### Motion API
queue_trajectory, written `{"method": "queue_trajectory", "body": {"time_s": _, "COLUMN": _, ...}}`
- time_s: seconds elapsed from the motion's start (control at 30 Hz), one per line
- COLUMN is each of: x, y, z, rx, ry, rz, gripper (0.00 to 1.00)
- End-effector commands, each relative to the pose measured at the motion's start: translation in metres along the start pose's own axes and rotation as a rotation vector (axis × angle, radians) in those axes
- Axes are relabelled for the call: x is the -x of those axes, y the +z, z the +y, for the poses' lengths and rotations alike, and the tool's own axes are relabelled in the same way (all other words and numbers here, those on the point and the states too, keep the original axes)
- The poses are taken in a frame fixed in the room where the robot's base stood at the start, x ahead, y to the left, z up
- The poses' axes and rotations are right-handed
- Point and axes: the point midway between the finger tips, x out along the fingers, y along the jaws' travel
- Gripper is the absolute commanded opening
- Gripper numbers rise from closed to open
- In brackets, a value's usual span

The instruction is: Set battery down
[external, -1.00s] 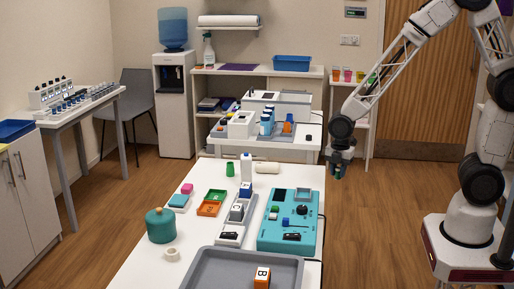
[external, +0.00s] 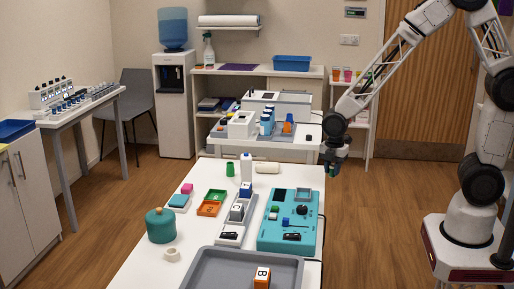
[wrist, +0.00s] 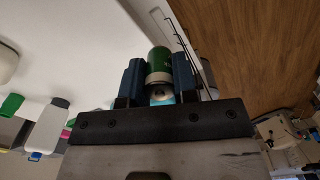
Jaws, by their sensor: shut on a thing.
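The battery (wrist: 158,58) is a small cylinder with a green end and a pale band. It shows in the wrist view between the two dark blue fingers of my gripper (wrist: 157,75), which is shut on it. In the external view my gripper (external: 333,166) hangs in the air near the far right corner of the white table (external: 208,250). The battery is too small there to make out clearly.
A teal panel (external: 273,236) with small parts lies on the table's right side. A grey tray (external: 215,258) holding an orange block (external: 262,277) is at the front. A teal pot (external: 160,226) stands at the left. A white bottle (external: 246,168) stands at the far end.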

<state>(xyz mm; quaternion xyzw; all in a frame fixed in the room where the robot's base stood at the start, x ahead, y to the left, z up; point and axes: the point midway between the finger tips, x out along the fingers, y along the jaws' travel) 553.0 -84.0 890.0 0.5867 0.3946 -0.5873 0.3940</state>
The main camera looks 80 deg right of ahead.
Motion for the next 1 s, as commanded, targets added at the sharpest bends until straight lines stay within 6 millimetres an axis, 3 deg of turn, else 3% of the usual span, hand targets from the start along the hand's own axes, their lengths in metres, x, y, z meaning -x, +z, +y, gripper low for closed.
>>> {"method": "queue_trajectory", "body": {"time_s": 1.0, "x": 0.078, "y": -0.068, "z": 0.262, "rx": -0.427, "ry": 0.002, "rz": 0.001, "gripper": 0.03}}
